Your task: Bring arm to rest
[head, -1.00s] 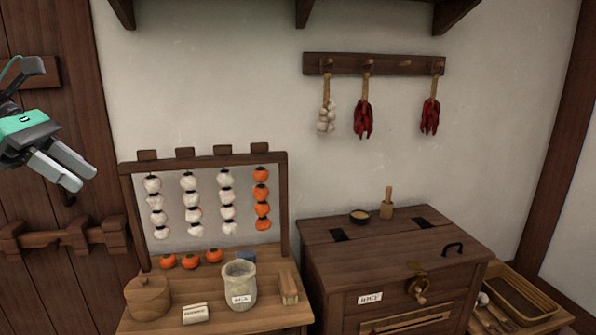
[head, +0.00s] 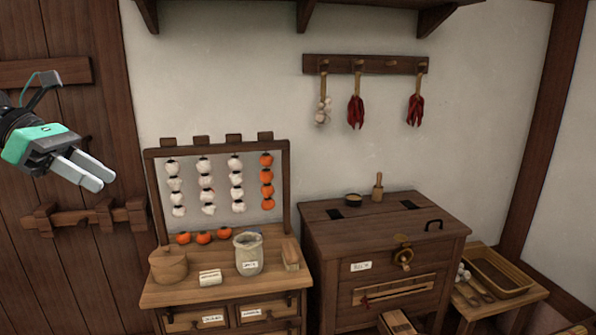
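My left gripper (head: 100,179) is in the head view at the left, in front of the dark wooden door. Its two pale grey fingers point down to the right, with a narrow gap between them and nothing held. Its teal and dark body and part of the arm show at the left edge. The gripper is in the air, left of the rack of hanging fruit and touching nothing that I can see. My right gripper is not in view.
A drawer cabinet (head: 225,284) bears a hanging rack (head: 287,190), a lidded pot (head: 168,265), a jar (head: 248,254) and a brush (head: 291,254). A wooden chest (head: 390,224) stands right of it. A peg rail (head: 375,65) hangs above. A tray (head: 500,271) is at the right.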

